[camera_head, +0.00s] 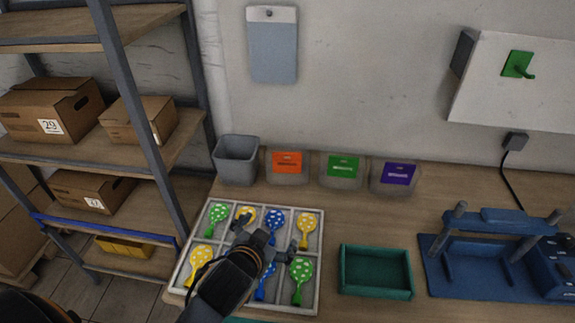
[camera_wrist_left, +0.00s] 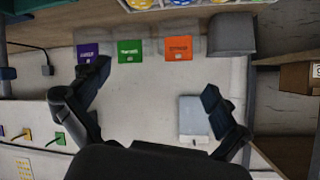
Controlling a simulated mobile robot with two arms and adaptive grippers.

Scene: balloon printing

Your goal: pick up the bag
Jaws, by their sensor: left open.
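A flat grey-blue bag with a white top strip (camera_head: 272,46) hangs on the wall at the upper middle in the head view. In the left wrist view, the bag (camera_wrist_left: 194,116) shows upside down near my right-hand finger. My left gripper (camera_head: 268,234) is over the partitioned tray in the head view, below the bag and well apart from it. Its fingers are spread and empty in the left wrist view (camera_wrist_left: 157,78). It hides part of the tray. My right gripper is not in view.
A white partitioned tray (camera_head: 320,282) holds several spotted balloons. A grey bin (camera_head: 236,160) and bins with orange (camera_head: 287,162), green (camera_head: 343,166) and purple (camera_head: 397,174) labels line the wall. A green tray (camera_head: 376,290) and blue press (camera_head: 497,255) stand right. A shelf (camera_head: 160,158) stands left.

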